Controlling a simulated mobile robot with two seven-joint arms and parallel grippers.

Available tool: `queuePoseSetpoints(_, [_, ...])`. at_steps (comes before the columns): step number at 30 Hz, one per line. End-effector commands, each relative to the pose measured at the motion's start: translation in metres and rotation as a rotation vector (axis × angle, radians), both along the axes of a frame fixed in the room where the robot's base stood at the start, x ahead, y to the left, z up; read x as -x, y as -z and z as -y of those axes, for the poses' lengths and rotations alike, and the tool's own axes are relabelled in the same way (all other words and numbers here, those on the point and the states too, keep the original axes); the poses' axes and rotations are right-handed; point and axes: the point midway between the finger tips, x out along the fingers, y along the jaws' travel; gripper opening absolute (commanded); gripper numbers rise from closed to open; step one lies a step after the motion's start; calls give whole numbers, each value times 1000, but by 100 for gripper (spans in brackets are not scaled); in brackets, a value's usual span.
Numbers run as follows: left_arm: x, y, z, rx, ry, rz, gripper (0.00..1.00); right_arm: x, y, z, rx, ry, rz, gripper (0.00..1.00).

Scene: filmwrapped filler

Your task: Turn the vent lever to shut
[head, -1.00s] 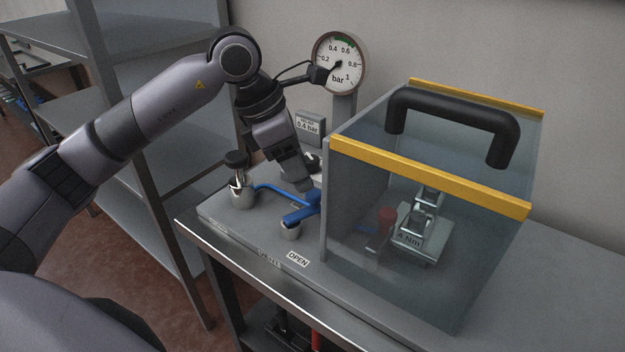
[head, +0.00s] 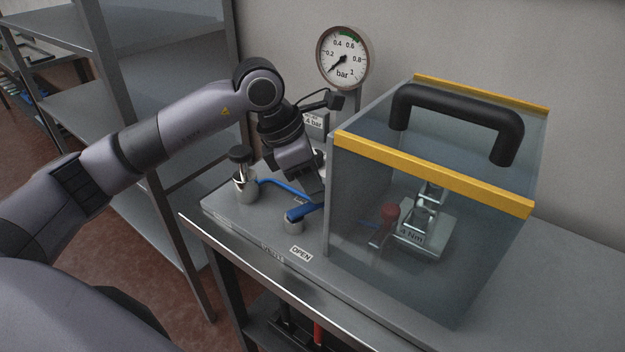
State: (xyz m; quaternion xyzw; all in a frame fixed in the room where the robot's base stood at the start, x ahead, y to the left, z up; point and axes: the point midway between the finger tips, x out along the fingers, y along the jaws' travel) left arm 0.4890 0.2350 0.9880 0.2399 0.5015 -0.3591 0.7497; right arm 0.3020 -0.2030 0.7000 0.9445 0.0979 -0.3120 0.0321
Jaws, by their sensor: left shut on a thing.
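The blue vent lever (head: 303,212) sits on a short metal valve post (head: 293,227) on the grey base plate, its arm pointing right toward the clear case. My left gripper (head: 318,198) reaches down from above and is shut on the lever near its outer end; the fingertips are partly hidden beside the case wall. An "OPEN" label (head: 301,254) lies on the plate in front of the post. Another label (head: 272,253) to its left is too small to read. The round pressure gauge (head: 343,58) behind has its needle pointing lower left, near zero. My right gripper is out of view.
A black-capped metal fitting (head: 242,178) stands left. Grey shelves (head: 115,60) are further left.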

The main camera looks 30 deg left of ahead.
Motion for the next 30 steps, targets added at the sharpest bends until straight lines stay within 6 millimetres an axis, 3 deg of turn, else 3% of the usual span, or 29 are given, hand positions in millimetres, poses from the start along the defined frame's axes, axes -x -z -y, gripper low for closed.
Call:
queuePoseSetpoints(15, [-4,0,-13,2,-345,4,1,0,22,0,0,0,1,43])
queuePoseSetpoints(27, [-4,-2,-15,2,-380,4,1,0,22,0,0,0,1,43])
queuePoseSetpoints(28, [-4,-2,-15,2,-380,4,38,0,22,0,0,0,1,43])
queuePoseSetpoints(30, [-4,-2,-15,1,-379,3,56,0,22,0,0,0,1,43])
